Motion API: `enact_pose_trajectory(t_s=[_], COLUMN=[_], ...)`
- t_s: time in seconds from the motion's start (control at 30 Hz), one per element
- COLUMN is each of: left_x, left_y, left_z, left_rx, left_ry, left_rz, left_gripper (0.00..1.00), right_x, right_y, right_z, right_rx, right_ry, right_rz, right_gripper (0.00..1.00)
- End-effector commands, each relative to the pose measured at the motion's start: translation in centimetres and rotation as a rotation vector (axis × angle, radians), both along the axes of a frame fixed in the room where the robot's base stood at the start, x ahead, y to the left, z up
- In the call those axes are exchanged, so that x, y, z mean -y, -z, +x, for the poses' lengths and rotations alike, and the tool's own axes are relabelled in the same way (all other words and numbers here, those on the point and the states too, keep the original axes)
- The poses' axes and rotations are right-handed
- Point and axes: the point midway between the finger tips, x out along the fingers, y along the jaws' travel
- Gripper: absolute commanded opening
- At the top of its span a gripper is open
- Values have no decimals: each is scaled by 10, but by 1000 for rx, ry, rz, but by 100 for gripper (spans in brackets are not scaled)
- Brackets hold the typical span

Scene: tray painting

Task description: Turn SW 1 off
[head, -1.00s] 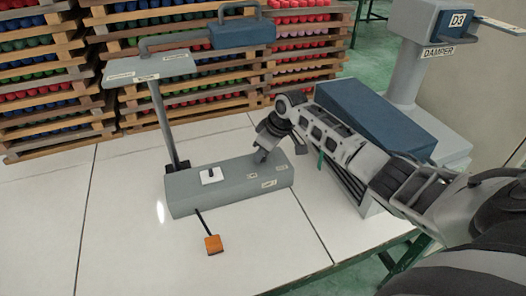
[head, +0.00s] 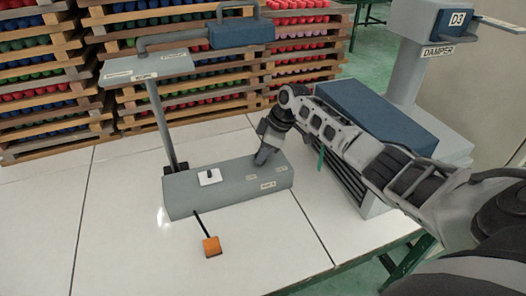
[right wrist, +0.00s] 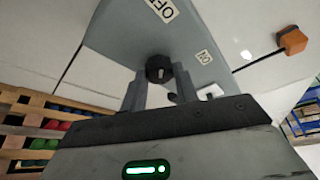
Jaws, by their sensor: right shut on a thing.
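A grey box (head: 225,192) stands on the white table, with small labels on its front right part. My right gripper (head: 261,160) reaches down to the right end of its top. In the right wrist view, a round black knob (right wrist: 158,68) with a pale line sits between the two fingers, and the gripper is shut on it. An OFF label (right wrist: 163,9) and another small label (right wrist: 205,57) lie on the box near the knob. In the head view the gripper hides the knob. My left gripper is not in view.
A white plate with a dark toggle (head: 210,177) is on the box top. A post with a labelled shelf (head: 147,68) rises behind. A blue-topped unit (head: 375,112) stands close on the right. The front left table is clear.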

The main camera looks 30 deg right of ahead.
Motion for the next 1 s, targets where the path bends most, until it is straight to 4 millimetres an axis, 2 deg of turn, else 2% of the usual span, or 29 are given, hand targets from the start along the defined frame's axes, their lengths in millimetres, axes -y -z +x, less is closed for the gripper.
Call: enact_pose_trajectory(t_s=[0.17,0.2,0.27,0.3,0.67,0.77,1.0], left_x=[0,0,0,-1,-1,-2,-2], left_y=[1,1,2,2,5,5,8], left_z=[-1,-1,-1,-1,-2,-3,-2], left_rx=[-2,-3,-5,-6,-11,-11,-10], left_ry=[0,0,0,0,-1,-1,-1], left_rz=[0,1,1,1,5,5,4], left_gripper=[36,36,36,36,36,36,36], right_x=[0,0,0,0,2,7,23], right_y=[-1,-1,-1,-1,-6,-19,-70], right_z=[0,0,0,0,-1,-5,-19], right_rx=[3,3,3,2,3,4,6], right_ry=[-2,-2,-1,-1,-1,0,0], right_rz=[-1,-1,-1,-2,-2,-2,-4], right_gripper=[7,33,49,52,52,52,52])
